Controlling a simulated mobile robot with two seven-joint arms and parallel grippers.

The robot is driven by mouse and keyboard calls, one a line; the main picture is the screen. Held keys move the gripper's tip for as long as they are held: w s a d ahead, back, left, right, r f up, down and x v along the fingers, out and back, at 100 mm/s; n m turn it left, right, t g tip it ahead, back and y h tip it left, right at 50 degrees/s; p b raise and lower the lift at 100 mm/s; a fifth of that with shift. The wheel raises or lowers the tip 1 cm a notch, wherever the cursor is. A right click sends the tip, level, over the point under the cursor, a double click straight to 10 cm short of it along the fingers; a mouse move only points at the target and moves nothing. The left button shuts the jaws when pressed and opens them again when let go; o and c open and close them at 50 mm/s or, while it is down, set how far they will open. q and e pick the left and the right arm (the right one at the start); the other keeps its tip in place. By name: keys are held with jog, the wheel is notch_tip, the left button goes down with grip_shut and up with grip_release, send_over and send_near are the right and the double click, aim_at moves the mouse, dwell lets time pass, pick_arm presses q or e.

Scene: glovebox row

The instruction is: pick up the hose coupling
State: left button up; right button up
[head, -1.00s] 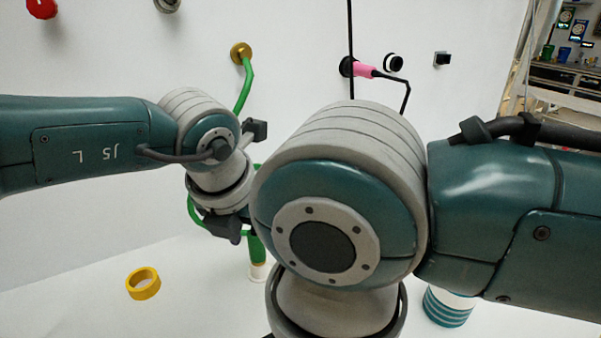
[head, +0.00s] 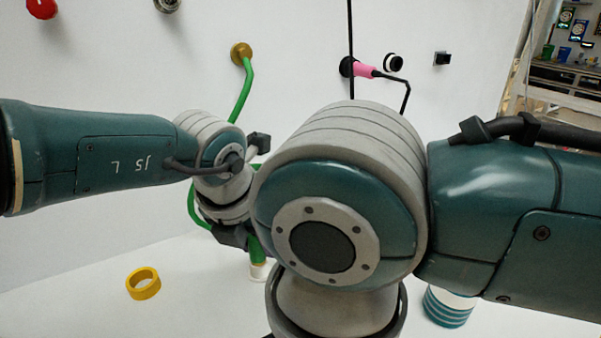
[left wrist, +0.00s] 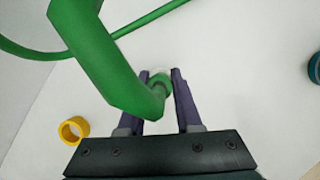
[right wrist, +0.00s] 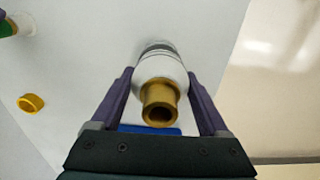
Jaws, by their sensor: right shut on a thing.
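A white coupling with a brass tube end (right wrist: 160,98) is between the fingers of my right gripper (right wrist: 161,72), which is shut on it. The coupling's brass mouth faces the right wrist camera. A green hose hangs down the wall; its thick green end (left wrist: 160,88) is between the fingers of my left gripper (left wrist: 160,76). Those fingers stand open, with gaps on both sides. In the head view the hose end (head: 256,255) has a pale tip, partly hidden behind my left wrist. My right gripper is hidden behind my right arm in that view.
A yellow ring (head: 143,284) lies on the white floor at left. A white cylinder with teal bands (head: 447,308) stands partly behind my right arm. The wall carries a brass port (head: 241,52), a pink plug (head: 364,70) and dark knobs. A blue patch (right wrist: 148,130) shows below the coupling.

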pick_arm(q)
grip_shut()
dwell(0.4)
notch_tip(320, 180, up, 10)
jog(key=shift+r, duration=0.1)
pick_arm(e)
jog(key=o, duration=1.5)
